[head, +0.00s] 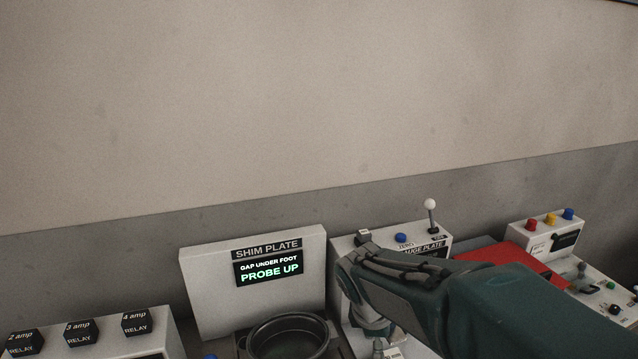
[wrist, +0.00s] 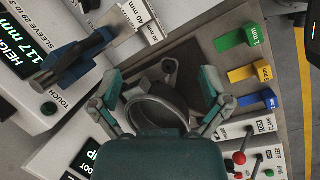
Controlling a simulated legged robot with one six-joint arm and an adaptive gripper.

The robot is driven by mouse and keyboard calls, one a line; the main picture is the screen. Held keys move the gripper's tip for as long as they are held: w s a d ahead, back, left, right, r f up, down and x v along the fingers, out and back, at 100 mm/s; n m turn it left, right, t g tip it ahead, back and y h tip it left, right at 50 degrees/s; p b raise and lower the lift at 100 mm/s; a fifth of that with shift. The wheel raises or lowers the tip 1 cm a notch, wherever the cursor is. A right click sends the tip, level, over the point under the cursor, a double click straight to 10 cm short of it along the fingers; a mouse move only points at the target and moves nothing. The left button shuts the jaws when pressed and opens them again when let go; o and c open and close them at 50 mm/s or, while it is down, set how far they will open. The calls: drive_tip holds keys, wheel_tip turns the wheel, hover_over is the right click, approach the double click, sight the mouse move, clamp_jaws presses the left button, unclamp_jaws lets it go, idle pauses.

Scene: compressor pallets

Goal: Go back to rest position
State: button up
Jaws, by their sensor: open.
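My gripper (wrist: 161,77) is open in the wrist view, with its two green and grey fingers spread apart. A grey round ring or cup (wrist: 157,108) shows between and below the fingers; I cannot tell whether they touch it. A small dark fitting lies just beyond the fingertips. In the head view my arm comes in from the right and bends down over the gauge plate station (head: 425,246); the fingertips are not clear there. No object is seen held between the fingers.
The shim plate panel (head: 252,300) reads "PROBE UP", with a black round bowl (head: 288,338) before it. Relay blocks (head: 80,332) are at left. A white-knobbed lever (head: 431,216) and red plate (head: 505,265) are near my arm. Green, yellow and blue tabs (wrist: 250,73) lie right of the fingers.

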drive_tip(key=s+d+r+m+t+y, duration=0.1)
drive_tip(key=s+d+r+m+t, duration=0.1)
drive_tip(key=s+r+m, duration=0.2)
drive_tip(key=s+d+r+m+t+y, duration=0.1)
drive_tip(key=s+r+m, duration=0.2)
drive_tip(key=s+m, duration=0.8)
drive_tip(key=shift+d+r+t+y, duration=0.35)
drive_tip(key=shift+d+t+y, duration=0.05)
